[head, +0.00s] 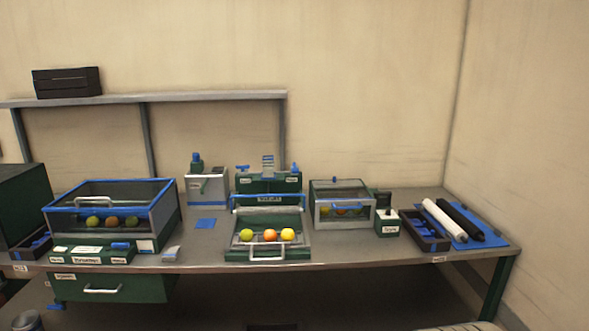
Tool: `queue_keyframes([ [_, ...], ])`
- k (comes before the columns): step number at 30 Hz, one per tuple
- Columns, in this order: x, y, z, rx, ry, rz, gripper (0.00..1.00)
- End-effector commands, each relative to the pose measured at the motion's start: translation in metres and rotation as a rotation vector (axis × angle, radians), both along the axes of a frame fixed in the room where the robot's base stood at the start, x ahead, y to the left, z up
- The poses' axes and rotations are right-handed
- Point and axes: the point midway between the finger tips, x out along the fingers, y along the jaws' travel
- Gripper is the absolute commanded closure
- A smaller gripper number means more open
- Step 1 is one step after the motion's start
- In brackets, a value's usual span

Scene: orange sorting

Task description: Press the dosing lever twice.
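I cannot tell for sure which part is the dosing lever. My gripper is not in view.
The table (340,253) holds a blue-rimmed clear bin (164,204) with fruit, a front tray (233,242) with three fruits, a lidded clear box (316,213), and a blue mat (487,236) with white and black rollers. The front strip is mostly clear right of centre.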

Motion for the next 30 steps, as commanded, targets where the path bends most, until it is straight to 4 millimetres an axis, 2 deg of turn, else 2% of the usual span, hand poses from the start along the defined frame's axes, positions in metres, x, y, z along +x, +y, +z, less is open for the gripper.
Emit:
queue_keyframes([
  [1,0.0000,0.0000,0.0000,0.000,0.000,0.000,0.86],
  [7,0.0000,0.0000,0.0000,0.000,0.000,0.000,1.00],
  [30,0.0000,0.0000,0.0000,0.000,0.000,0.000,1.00],
])
